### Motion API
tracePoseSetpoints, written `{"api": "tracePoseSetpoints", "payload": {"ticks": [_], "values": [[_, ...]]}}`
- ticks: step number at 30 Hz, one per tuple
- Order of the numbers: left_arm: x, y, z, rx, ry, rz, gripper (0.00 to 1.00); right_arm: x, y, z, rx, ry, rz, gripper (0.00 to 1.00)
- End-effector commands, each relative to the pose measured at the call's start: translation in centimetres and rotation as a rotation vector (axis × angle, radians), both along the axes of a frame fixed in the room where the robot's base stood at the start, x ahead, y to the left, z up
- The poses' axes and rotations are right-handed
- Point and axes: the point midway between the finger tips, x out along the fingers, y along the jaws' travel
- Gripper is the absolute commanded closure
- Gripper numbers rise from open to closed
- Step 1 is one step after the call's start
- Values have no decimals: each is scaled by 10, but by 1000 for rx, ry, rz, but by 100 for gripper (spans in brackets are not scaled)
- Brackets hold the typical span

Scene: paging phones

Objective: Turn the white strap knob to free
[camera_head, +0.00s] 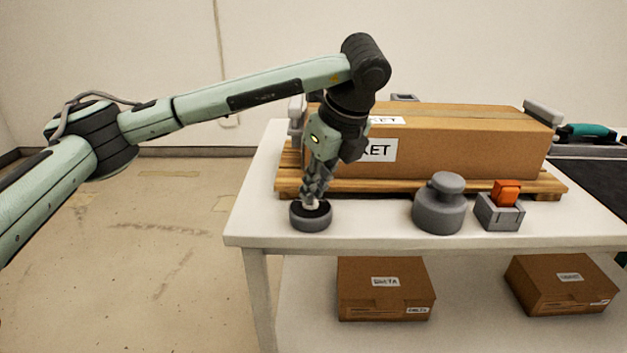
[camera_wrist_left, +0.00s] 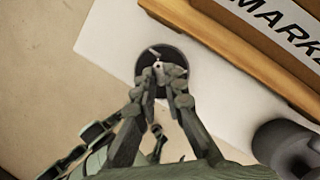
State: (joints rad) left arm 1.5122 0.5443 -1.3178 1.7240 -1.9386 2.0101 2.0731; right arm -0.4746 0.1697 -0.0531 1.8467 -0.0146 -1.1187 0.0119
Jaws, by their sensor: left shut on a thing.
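The white strap knob (camera_wrist_left: 160,68) shows in the left wrist view as a small pale piece on a dark round base. In the head view the grey round base (camera_head: 310,220) stands near the table's front left corner, and the knob is mostly hidden by the fingers. My left gripper (camera_head: 310,202) points down from above and is shut on the knob; its fingertips (camera_wrist_left: 163,75) meet at the knob in the wrist view. The knob's exact setting cannot be read. My right gripper does not show.
Behind the knob, a large cardboard box (camera_head: 470,145) rests on a wooden pallet (camera_head: 400,188). A grey round canister (camera_head: 440,207) and a grey holder (camera_head: 499,216) with an orange block (camera_head: 506,192) stand to the right on the white table (camera_head: 365,230). Two cartons lie on the shelf below.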

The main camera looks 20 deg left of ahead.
Motion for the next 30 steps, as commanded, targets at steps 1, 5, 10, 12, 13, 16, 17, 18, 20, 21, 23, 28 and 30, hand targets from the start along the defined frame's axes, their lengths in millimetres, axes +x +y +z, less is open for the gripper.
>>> {"api": "tracePoseSetpoints", "payload": {"ticks": [1,5,10,12,13,16,17,18,20,21,23,28,30], "values": [[1,0,3,-1,-4,17,100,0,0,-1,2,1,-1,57],[1,0,2,-2,-3,47,100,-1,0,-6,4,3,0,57],[1,0,1,-2,-3,63,100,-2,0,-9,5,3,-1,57],[1,0,1,-2,-3,64,100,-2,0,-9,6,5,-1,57],[1,0,1,-2,-3,64,100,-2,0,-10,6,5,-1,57],[1,0,1,-2,-3,64,100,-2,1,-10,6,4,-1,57],[1,0,1,-2,-3,64,100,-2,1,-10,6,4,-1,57],[1,0,1,-2,-3,64,100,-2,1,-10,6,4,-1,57],[1,0,1,-2,-3,64,100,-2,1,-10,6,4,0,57],[1,0,1,-2,-3,64,88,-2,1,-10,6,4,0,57],[1,0,1,-2,-3,64,80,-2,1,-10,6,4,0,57],[1,0,1,-1,-2,63,69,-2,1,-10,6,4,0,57],[1,0,0,-1,-1,63,69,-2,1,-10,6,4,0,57]]}}
